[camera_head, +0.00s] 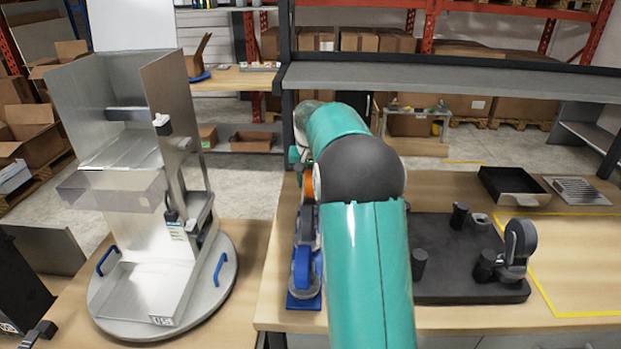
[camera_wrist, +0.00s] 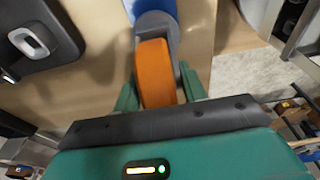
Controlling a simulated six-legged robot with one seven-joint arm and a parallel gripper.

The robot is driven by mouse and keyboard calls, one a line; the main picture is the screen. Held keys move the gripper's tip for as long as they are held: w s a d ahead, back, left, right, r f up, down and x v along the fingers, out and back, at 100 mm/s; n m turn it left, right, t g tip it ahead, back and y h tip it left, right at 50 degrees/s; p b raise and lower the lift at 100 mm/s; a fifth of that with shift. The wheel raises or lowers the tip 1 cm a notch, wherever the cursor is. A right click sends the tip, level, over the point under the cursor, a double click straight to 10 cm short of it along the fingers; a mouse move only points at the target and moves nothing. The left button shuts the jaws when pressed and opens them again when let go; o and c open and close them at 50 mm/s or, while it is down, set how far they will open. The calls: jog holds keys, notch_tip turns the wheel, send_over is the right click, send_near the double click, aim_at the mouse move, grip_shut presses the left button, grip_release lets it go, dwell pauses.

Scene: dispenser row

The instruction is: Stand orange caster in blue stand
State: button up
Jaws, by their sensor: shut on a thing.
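The orange caster (camera_wrist: 154,72) is between the two green fingers of my gripper (camera_wrist: 158,92) in the wrist view, with its grey bracket along the right side. My gripper is shut on it. In the head view a small part of the orange caster (camera_head: 308,181) shows left of my arm's dark joint; most of the gripper is hidden. The blue stand (camera_head: 303,302) lies along the table's left side, below the caster in the picture. A blue-wheeled caster (camera_head: 301,267) is at its near end. Blue also shows just beyond the orange caster in the wrist view; contact there cannot be told.
A black base (camera_head: 450,290) with several pegs and a grey caster (camera_head: 518,245) is right of my arm. A black tray (camera_head: 512,187) and a slotted metal plate (camera_head: 580,190) lie farther back. A metal dispenser (camera_head: 150,225) stands on a round turntable at left.

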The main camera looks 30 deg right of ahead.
jog(key=o, duration=1.3)
notch_tip(320, 180, up, 14)
jog(key=s+a, duration=0.1)
jog(key=s, duration=0.1)
jog(key=shift+a+f, duration=0.2)
